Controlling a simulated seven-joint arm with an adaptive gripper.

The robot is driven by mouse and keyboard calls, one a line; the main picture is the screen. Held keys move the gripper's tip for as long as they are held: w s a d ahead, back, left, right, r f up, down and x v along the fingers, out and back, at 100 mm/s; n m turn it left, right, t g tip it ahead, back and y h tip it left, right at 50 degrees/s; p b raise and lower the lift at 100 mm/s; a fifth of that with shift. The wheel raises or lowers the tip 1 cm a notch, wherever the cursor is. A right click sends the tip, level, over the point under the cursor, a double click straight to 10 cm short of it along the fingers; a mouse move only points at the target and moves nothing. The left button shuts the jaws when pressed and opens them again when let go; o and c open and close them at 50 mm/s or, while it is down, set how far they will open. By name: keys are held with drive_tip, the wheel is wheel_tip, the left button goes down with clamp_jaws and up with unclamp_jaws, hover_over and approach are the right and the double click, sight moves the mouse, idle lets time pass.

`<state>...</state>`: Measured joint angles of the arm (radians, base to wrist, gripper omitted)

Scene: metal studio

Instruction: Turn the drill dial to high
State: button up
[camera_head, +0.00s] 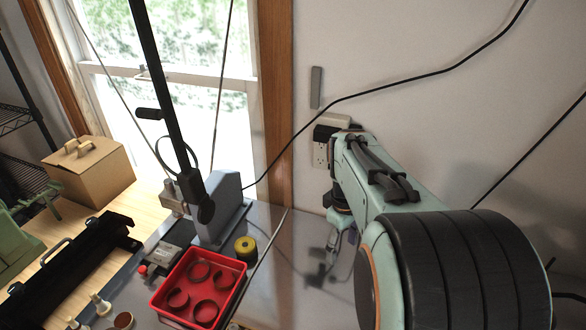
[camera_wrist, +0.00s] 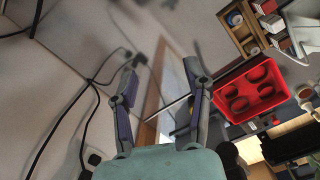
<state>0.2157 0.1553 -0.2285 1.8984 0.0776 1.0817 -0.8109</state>
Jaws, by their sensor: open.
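My gripper (camera_wrist: 163,78) is open and empty in the wrist view, its two fingers spread wide with nothing between them. In the head view it is mostly hidden behind my arm, above the grey bench. A blue-grey machine body (camera_head: 216,208) stands on the bench left of my arm, and may be the drill. A small grey box (camera_head: 163,259) with a red button stands in front of the machine. I cannot make out the dial or its setting.
A red tray (camera_head: 241,284) with round rings is at the front; it also shows in the wrist view (camera_wrist: 276,104). A black lever (camera_head: 163,85) rises across the window. Cables hang along the wall. A cardboard box (camera_head: 88,172) stands left. Bare bench (camera_head: 285,285) lies right of the tray.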

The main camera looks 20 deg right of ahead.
drive_tip(key=s+d+f+m+g, duration=0.1)
drive_tip(key=s+d+f, duration=0.1)
drive_tip(key=d+f, duration=0.2)
drive_tip(key=s+d+f+m+g, duration=0.1)
drive_tip(key=d+f+g, duration=0.1)
drive_tip(key=d+f, duration=0.2)
drive_tip(key=s+d+f+m+g, duration=0.1)
drive_tip(key=s+d+f, duration=0.1)
drive_tip(key=d+f, duration=0.2)
drive_tip(key=shift+s+f+y, duration=0.2)
drive_tip(key=shift+f, duration=0.25)
drive_tip(key=shift+s+f+y, duration=0.15)
drive_tip(key=shift+f+y, duration=0.05)
drive_tip(key=shift+f, duration=0.25)
drive_tip(key=x, duration=0.6)
drive_tip(key=shift+a, duration=0.1)
drive_tip(key=shift+r, duration=0.1)
clamp_jaws()
